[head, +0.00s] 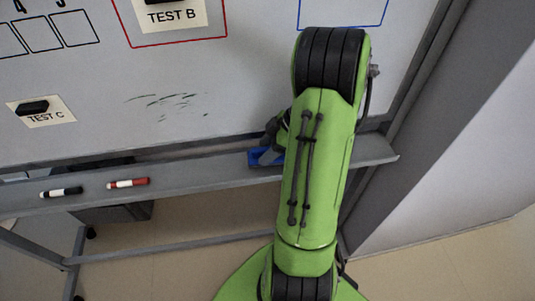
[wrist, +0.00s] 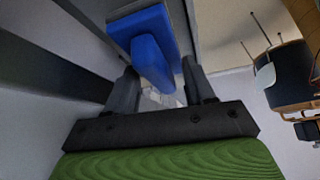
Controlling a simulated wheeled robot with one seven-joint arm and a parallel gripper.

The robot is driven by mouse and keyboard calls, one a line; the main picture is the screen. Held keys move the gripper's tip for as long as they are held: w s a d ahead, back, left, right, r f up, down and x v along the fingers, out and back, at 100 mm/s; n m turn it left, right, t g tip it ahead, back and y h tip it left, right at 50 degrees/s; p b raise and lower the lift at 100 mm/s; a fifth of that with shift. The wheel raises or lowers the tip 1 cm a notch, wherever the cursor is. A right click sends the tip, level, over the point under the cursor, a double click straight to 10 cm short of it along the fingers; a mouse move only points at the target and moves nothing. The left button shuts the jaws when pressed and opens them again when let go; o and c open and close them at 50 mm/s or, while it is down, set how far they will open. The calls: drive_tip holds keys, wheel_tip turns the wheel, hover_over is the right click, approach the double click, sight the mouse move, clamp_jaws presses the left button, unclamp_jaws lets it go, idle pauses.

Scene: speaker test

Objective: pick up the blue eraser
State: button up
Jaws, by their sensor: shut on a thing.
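The blue eraser (head: 256,158) shows at the whiteboard's tray in the head view, just left of my green arm, partly covered by my gripper (head: 270,144). In the wrist view the blue eraser (wrist: 152,42) lies between the two dark fingers of my gripper (wrist: 159,72), with its body reaching beyond the fingertips. My gripper is shut on the eraser. I cannot tell whether the eraser still touches the tray. My arm hides part of the gripper in the head view.
The grey tray (head: 210,175) runs below the whiteboard (head: 225,60). A black marker (head: 61,192) and a red marker (head: 128,183) lie on it at the left. Dark smudges (head: 165,100) mark the board. A chair (wrist: 285,75) stands right in the wrist view.

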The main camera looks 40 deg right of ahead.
drive_tip(key=s+d, duration=1.2)
drive_tip(key=s, duration=0.1)
drive_tip(key=shift+d+r, duration=0.1)
drive_tip(key=shift+d, duration=0.2)
